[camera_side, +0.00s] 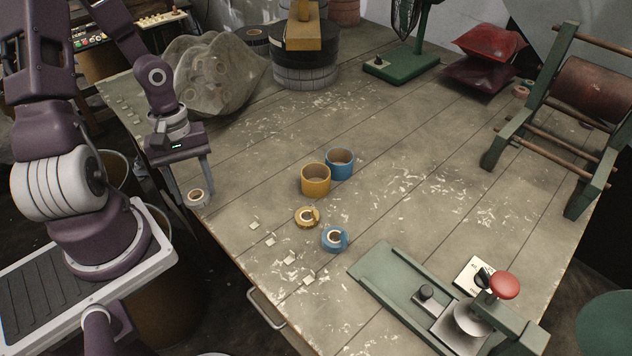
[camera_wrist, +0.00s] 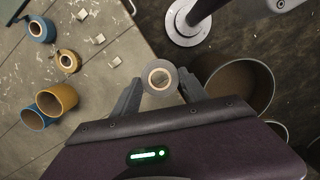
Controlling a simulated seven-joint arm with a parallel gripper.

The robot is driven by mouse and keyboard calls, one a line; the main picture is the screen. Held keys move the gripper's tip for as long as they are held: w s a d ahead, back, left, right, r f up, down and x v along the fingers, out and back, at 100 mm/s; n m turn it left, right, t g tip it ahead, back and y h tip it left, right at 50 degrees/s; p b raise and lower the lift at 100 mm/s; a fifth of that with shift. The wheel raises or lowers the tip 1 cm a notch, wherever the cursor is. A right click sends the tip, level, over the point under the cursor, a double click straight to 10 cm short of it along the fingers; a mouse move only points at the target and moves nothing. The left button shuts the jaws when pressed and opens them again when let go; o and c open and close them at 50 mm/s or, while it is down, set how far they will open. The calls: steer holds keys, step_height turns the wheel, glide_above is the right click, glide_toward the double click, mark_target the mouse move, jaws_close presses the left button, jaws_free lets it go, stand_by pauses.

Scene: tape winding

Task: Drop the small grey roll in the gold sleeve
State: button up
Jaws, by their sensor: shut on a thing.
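The small grey roll (camera_wrist: 160,77) is a grey ring with a pale core. My gripper (camera_wrist: 162,88) is shut on it, and in the side view the roll (camera_side: 198,198) hangs at the fingertips near the table's left edge. The gold sleeve (camera_side: 316,181) stands upright and open-topped on the table, to the right of my gripper; it also shows at the left of the wrist view (camera_wrist: 57,99). The roll and the sleeve are well apart.
A blue sleeve (camera_side: 339,165) stands just behind the gold one. A gold roll (camera_side: 307,217) and a blue roll (camera_side: 334,238) lie in front, with several small pale squares nearby. A green press (camera_side: 425,300) stands at the front right.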

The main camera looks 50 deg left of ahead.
steer(key=w+a+f, duration=0.1)
steer(key=w, duration=1.2)
steer(key=w+d+r, duration=0.1)
steer(key=w+d, duration=0.8)
steer(key=w, duration=0.5)
steer(key=shift+s+f, duration=0.1)
steer(key=shift+f, duration=1.8)
steer(key=shift+f, duration=0.1)
steer(key=o, duration=1.8)
